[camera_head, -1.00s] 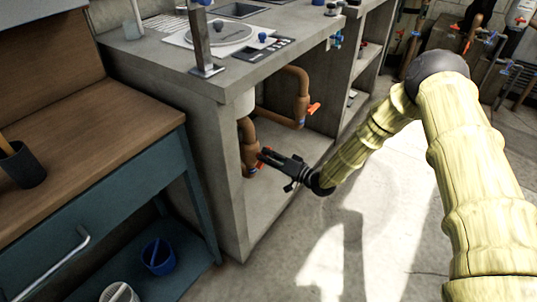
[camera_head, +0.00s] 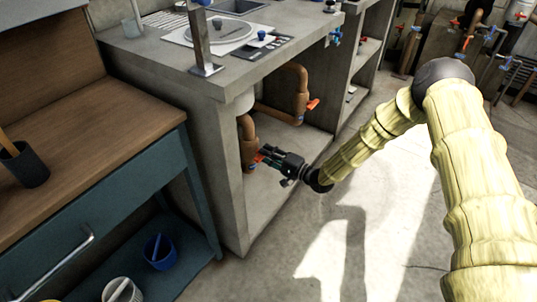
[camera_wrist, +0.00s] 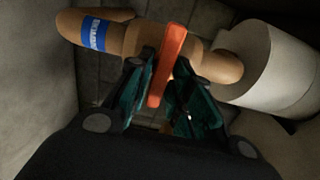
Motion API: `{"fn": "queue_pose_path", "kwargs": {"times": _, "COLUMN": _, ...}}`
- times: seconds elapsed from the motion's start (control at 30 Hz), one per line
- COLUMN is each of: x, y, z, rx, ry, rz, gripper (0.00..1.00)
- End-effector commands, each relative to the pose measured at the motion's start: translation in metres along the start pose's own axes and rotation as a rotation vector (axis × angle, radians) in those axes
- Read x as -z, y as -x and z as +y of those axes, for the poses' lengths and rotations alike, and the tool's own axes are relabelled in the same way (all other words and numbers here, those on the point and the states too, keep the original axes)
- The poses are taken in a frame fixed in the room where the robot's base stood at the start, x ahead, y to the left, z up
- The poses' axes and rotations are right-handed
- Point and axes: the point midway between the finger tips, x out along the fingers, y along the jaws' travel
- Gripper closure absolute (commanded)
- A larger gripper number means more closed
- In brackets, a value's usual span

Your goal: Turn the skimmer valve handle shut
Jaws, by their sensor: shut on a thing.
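The orange valve handle (camera_wrist: 168,65) stands between my fingers in the wrist view, long and slightly tilted. It shows as a small red piece (camera_head: 259,157) at the fingertips in the head view. My gripper (camera_wrist: 160,68) is shut on the handle, with green pads on either side of it. The gripper also shows low inside the concrete counter bay in the head view (camera_head: 264,154). The handle sits on a brown pipe (camera_wrist: 122,36) with a blue label band (camera_wrist: 93,33); the label's words are too blurred to read. The handle's exact angle to the pipe is hard to tell.
A second orange handle (camera_head: 313,104) sits on another brown pipe (camera_head: 302,88) to the right. A white cylinder (camera_wrist: 275,70) stands close on the right. The concrete side wall (camera_head: 232,190) is near on the left. Open floor (camera_head: 370,220) lies in front.

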Motion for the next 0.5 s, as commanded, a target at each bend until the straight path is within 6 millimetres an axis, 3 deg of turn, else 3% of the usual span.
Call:
{"fn": "queue_pose_path", "kwargs": {"times": 0.43, "x": -0.0022, "y": 0.0005, "z": 0.0021, "rx": -0.003, "ry": -0.012, "rz": -0.003, "gripper": 1.0}}
{"fn": "queue_pose_path", "kwargs": {"times": 0.47, "x": -0.0022, "y": 0.0005, "z": 0.0021, "rx": -0.003, "ry": -0.012, "rz": -0.003, "gripper": 0.77}}
{"fn": "queue_pose_path", "kwargs": {"times": 0.5, "x": -0.0022, "y": 0.0005, "z": 0.0021, "rx": -0.003, "ry": -0.012, "rz": -0.003, "gripper": 0.7}}
